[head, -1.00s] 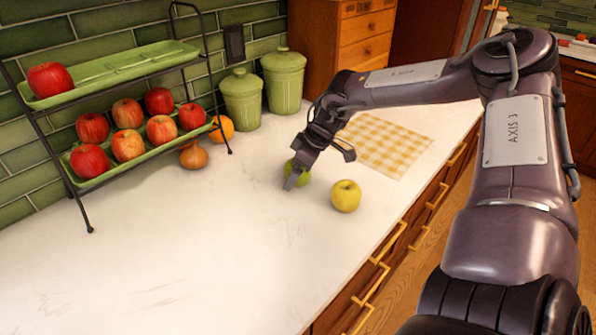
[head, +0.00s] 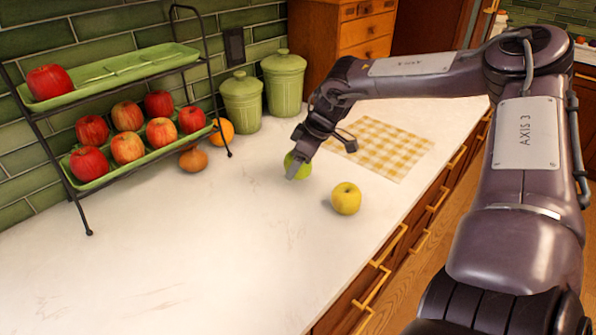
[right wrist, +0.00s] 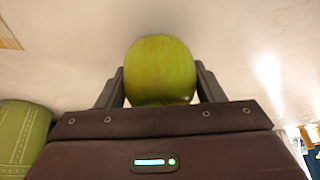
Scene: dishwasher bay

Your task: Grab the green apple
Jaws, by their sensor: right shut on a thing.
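The green apple (head: 303,170) is in my right gripper (head: 297,169), over the white counter near its middle. In the right wrist view the green apple (right wrist: 161,70) sits between the two dark fingers of the right gripper (right wrist: 160,86), which are shut on its sides. In the head view a finger hides part of it. I cannot tell for sure how far it is above the counter. My left gripper is not in view.
A two-tier rack (head: 148,149) with several red apples stands at the left. A checked cloth (head: 385,148) lies to the right. The front left counter is clear.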

